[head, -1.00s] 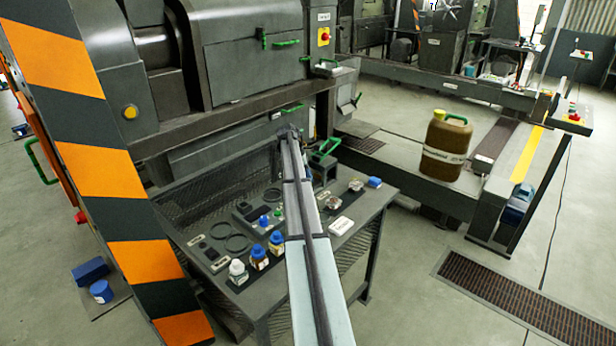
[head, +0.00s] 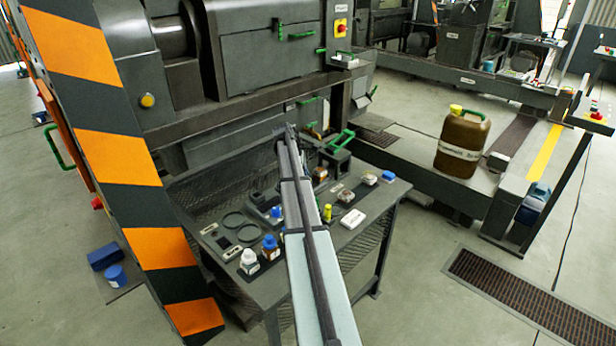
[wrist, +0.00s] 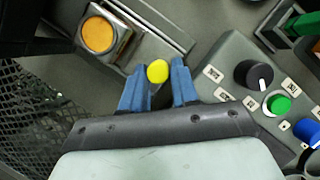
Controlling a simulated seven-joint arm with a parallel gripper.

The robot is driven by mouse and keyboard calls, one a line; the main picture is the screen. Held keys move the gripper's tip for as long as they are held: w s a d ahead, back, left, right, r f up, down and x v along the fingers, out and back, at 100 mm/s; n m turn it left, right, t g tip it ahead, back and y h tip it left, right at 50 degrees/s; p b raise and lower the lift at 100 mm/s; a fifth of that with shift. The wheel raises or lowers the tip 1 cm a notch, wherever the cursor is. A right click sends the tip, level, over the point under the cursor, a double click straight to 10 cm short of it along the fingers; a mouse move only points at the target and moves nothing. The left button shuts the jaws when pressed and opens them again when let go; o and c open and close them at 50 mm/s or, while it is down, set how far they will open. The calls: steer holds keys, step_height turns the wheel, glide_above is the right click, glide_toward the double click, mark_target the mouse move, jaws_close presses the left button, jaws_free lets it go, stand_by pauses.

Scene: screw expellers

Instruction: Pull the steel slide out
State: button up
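My gripper (wrist: 159,72) has two blue fingers that stand apart in the wrist view. A round yellow knob (wrist: 157,71) shows between the fingertips; I cannot tell if they touch it. A bright metal piece (wrist: 124,42) lies up and left of the knob, beside a round orange disc (wrist: 98,34) in a metal-edged holder. I cannot tell for sure which part is the steel slide. In the head view my arm reaches over the table to the grey machine (head: 250,60), and the fingers are hidden.
A control box (wrist: 252,90) with black, green and blue knobs sits close right of my gripper. The table (head: 350,262) holds several small bottles, black rings (head: 240,220) and a white box (head: 353,219). A green handle (head: 342,141) stands right of my arm's end. A brown canister (head: 463,145) stands further right.

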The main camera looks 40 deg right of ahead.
steer(key=shift+o, duration=0.7)
steer(key=shift+a, duration=0.1)
steer(key=shift+w+r, duration=0.1)
steer(key=shift+r, duration=0.1)
steer(key=v, duration=1.3)
steer(key=shift+r, duration=0.2)
steer(key=shift+a, duration=0.2)
